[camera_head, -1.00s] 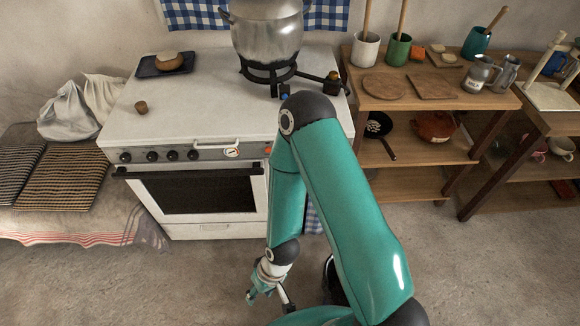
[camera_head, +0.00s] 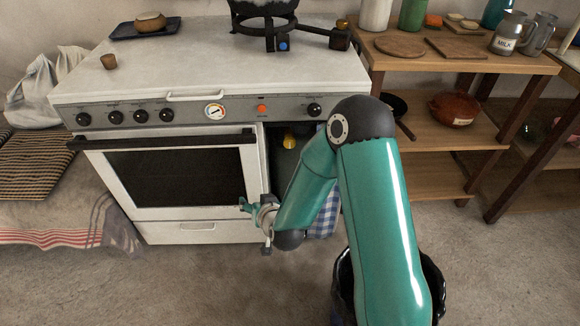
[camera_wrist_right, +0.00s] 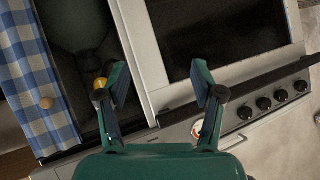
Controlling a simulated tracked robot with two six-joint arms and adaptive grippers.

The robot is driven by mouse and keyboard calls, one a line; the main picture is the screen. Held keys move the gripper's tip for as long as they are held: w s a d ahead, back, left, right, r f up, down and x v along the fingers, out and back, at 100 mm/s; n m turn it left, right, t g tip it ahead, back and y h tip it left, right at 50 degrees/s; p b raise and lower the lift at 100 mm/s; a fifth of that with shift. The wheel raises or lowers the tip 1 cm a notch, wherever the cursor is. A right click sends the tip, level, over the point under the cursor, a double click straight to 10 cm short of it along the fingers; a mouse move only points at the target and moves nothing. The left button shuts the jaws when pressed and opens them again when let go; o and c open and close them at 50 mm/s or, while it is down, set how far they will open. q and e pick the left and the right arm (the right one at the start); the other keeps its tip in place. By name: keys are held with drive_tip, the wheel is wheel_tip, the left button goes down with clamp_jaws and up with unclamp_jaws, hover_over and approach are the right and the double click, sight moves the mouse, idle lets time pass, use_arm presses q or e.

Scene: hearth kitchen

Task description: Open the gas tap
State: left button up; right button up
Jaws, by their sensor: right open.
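The gas tap appears to be the small yellow piece (camera_head: 289,139) in the dark open compartment right of the oven door. In the right wrist view the yellow piece (camera_wrist_right: 99,83) sits at the left finger, partly hidden by it, below a dim grey-green rounded body (camera_wrist_right: 82,25) that looks like a gas cylinder. My right gripper (camera_head: 254,226) is open and empty in front of the lower right of the oven door, lower and further left than the tap. In the wrist view its two fingers (camera_wrist_right: 160,78) stand wide apart. My left gripper is not in view.
A blue checked cloth (camera_head: 325,211) hangs at the compartment's right side, and also shows in the wrist view (camera_wrist_right: 35,70). The white stove (camera_head: 188,227) has a dark oven handle (camera_head: 165,141) sticking out. Wooden shelves (camera_head: 425,175) stand right.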

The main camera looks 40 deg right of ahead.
drive_tip(key=w+d+f+m+t+h+b, duration=0.2)
drive_tip(key=d+f+h+b, duration=0.15)
drive_tip(key=d+b, duration=0.55)
drive_tip(key=m+h+b, duration=0.2)
drive_tip(key=h+b, duration=0.3)
drive_tip(key=b, duration=0.2)
approach(290, 146)
use_arm(q)
wheel_tip(290, 146, down, 22)
drive_tip(key=b, duration=0.3)
use_arm(e)
drive_tip(key=shift+t, duration=0.3)
drive_tip(key=x, duration=1.1)
drive_tip(key=shift+d+f, duration=0.1)
